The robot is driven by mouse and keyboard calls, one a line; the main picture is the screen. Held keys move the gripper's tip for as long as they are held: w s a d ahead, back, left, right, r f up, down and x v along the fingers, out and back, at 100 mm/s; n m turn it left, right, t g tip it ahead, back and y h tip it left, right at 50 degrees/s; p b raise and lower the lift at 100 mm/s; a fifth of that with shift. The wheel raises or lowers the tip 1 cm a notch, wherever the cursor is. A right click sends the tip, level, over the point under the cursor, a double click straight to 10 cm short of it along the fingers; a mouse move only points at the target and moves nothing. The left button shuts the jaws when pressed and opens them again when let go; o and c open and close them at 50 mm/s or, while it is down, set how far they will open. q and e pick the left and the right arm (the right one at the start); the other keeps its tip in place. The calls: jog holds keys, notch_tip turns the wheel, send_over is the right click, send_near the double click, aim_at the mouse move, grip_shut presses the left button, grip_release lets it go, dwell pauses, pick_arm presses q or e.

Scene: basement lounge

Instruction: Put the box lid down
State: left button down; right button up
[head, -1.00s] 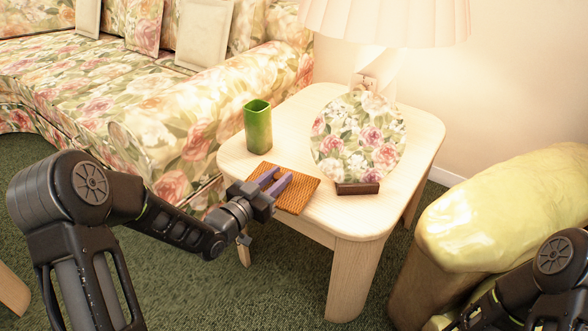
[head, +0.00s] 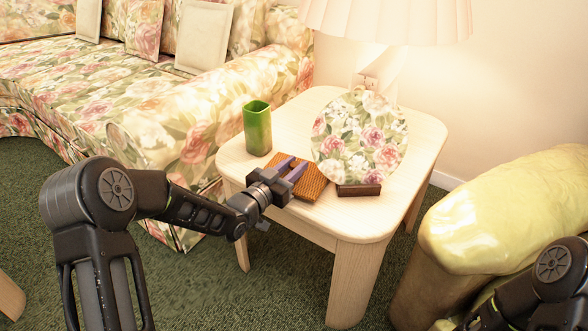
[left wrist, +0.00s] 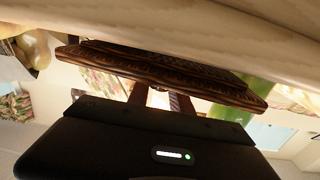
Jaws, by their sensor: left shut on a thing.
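The box lid (head: 315,187) is a flat, square, orange-brown woven panel at the near left part of the pale wooden side table (head: 360,225). My left gripper (head: 291,170) is shut on the lid, with its purple-grey fingers over it. In the left wrist view the lid (left wrist: 165,72) shows edge-on, dark brown and patterned, between the fingers and close to the table surface (left wrist: 170,28). I cannot tell whether it touches the table. My right gripper is out of view; only part of that arm shows at the lower right.
A green vase (head: 257,128) stands just behind the lid. A round floral plate (head: 360,135) on a brown stand (head: 358,190) is close to its right. A lamp (head: 385,20) stands behind. A floral sofa (head: 150,110) is at the left, a yellow-topped seat (head: 510,210) at the right.

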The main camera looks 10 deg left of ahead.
pick_arm(q)
jog(key=shift+f+b, duration=0.2)
jog(key=shift+b, duration=0.1)
jog(key=c, duration=1.1)
grip_release()
jog(key=shift+c, duration=0.2)
jog(key=shift+r+p, duration=0.5)
jog(key=shift+p, duration=0.05)
jog(key=p+v, duration=0.2)
jog(key=v, duration=1)
jog(key=shift+f, duration=0.15)
jog(key=shift+f, duration=0.1)
